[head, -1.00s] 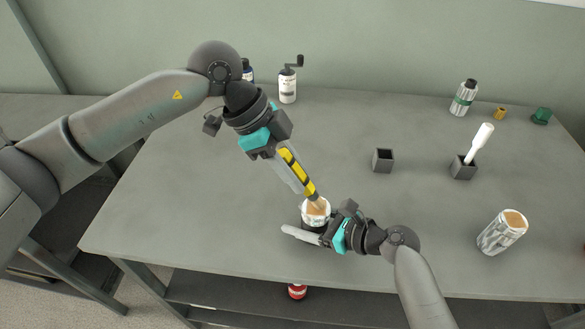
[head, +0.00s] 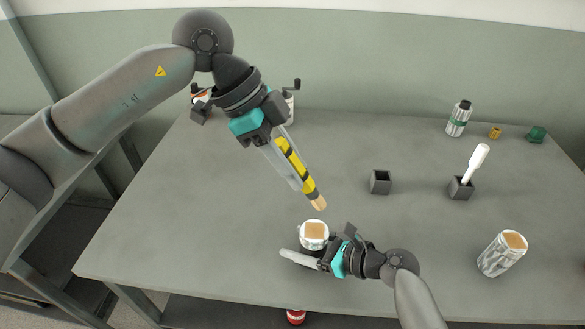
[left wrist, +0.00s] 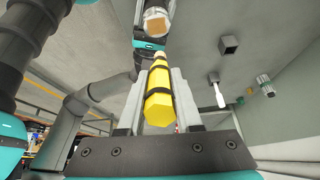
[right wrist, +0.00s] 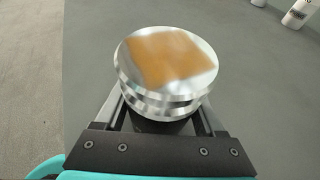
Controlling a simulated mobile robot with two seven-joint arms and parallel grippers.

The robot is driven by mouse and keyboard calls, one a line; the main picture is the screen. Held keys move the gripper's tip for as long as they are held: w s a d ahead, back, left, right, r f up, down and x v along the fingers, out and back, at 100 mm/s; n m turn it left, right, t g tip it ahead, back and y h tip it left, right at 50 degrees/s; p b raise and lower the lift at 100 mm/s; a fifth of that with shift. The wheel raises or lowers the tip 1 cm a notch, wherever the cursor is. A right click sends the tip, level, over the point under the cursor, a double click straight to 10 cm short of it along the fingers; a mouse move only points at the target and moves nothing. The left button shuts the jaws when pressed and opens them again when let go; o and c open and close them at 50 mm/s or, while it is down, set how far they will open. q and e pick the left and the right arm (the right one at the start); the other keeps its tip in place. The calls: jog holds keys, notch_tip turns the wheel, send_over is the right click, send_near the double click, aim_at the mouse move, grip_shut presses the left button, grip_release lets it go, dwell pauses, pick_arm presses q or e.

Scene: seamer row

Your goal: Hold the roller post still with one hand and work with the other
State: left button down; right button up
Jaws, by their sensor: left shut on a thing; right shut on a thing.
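The roller post (head: 314,231) looks like a short silver cylinder with a tan square patch on top, near the table's front edge. My right gripper (head: 318,258) is shut on it from the front right; the right wrist view shows its silver rim and patch (right wrist: 168,56) above the fingers. My left gripper (head: 282,160) is shut on a yellow tool with black bands (head: 296,166) and a tan tip. The tool slants down, its tip above and apart from the post. The yellow tool also fills the middle of the left wrist view (left wrist: 158,98).
A silver cylinder with a tan patch (head: 503,253) stands at the right. A small dark open box (head: 381,182) and a dark holder (head: 460,189) with a white-handled tool (head: 476,162) stand mid-right. A bottle (head: 459,118), a brass piece (head: 494,132) and a green piece (head: 537,134) stand at the back.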

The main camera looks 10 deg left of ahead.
jog(key=o, duration=1.5)
jog(key=shift+d, duration=0.1)
jog(key=v, duration=1.2)
jog(key=shift+s+f, duration=0.1)
